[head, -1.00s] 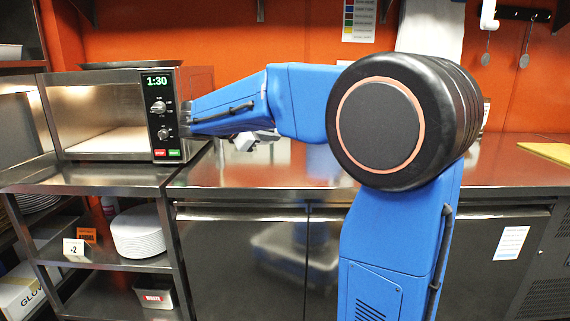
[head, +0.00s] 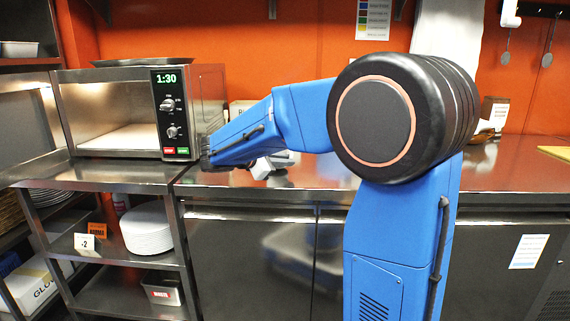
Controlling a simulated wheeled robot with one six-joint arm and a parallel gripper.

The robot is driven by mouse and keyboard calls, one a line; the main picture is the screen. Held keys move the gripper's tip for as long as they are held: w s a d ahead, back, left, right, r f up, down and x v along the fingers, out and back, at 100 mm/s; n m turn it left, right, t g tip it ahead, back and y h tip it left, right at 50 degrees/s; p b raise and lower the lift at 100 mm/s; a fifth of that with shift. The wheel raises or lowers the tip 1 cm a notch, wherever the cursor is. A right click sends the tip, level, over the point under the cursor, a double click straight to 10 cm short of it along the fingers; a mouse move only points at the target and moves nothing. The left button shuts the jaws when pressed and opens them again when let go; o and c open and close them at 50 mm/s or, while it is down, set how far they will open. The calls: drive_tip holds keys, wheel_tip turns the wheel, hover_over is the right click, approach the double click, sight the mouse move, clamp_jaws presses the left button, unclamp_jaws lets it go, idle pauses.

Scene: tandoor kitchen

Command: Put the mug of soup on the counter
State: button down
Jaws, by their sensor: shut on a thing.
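My gripper (head: 270,165) shows only in part as a grey-white shape behind and below the forearm, low over the counter. It is shut, but the forearm hides its fingertips and most of what it holds. I cannot make out the mug of soup or its contents, nor whether it touches the counter.
The microwave (head: 125,115) stands at left with its door (head: 28,125) swung open; its visible cavity looks empty. Plates (head: 147,230) are stacked on the shelf below. A brown-labelled container (head: 494,112) stands at the back right. A yellow board (head: 556,152) lies far right.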

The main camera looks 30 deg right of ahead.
drive_tip(key=shift+f, duration=0.4)
drive_tip(key=c, duration=1.9)
unclamp_jaws()
drive_tip(key=shift+o, duration=0.2)
drive_tip(key=shift+a, duration=0.1)
